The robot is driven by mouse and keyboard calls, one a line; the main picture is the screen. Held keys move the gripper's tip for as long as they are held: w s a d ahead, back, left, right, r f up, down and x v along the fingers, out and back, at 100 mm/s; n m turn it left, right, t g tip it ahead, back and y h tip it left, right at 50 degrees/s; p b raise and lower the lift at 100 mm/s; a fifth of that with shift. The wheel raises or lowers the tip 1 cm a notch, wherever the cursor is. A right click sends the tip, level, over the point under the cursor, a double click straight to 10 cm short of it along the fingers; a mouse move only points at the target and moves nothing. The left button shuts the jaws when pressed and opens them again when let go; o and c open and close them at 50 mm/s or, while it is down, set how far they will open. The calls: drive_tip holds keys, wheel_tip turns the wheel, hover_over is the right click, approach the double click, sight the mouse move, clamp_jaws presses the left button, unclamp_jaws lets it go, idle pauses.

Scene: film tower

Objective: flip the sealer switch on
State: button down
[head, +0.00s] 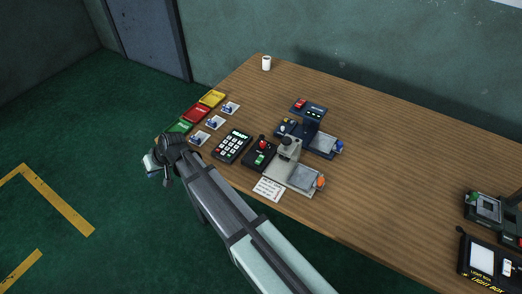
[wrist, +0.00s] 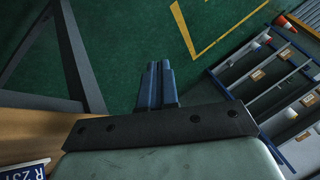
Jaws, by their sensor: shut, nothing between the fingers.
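I cannot tell for sure which device is the sealer. A dark blue press-like device (head: 312,122) stands on the wooden table, with a small red switch box (head: 299,104) behind it. In front of it stands a grey press-like device (head: 285,158). Beside that is a black control box (head: 260,153) with a red knob and a green part. Switch positions are too small to read. My gripper (head: 153,174) is off the table's left edge, apart from all devices. In the wrist view its blue fingers (wrist: 159,82) are shut together and empty, over the green floor.
The wooden table (head: 400,150) also holds a keypad (head: 232,146), yellow, red and green trays (head: 195,113), small cards, a paper note (head: 269,189), a white cup (head: 266,63) and a light box (head: 483,262). The wrist view shows a shelf rack (wrist: 275,85) at right. The table's right middle is clear.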

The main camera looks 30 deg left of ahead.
drive_tip(key=w+d+r+n+t+h, duration=0.1)
drive_tip(key=w+d+r+n, duration=0.1)
drive_tip(key=w+d+r, duration=0.4)
wheel_tip(320, 180, up, 14)
drive_tip(key=n+t+h, duration=0.3)
drive_tip(key=h, duration=0.3)
hover_over(262, 155)
drive_tip(key=s, duration=0.3)
drive_tip(key=shift+w+r, duration=0.2)
drive_tip(key=shift+f, duration=0.1)
drive_tip(key=f, duration=0.4)
drive_tip(key=w+f, duration=0.1)
drive_tip(key=f, duration=0.4)
drive_tip(key=w+f, duration=0.1)
drive_tip(key=f, duration=0.3)
drive_tip(key=shift+f, duration=0.4)
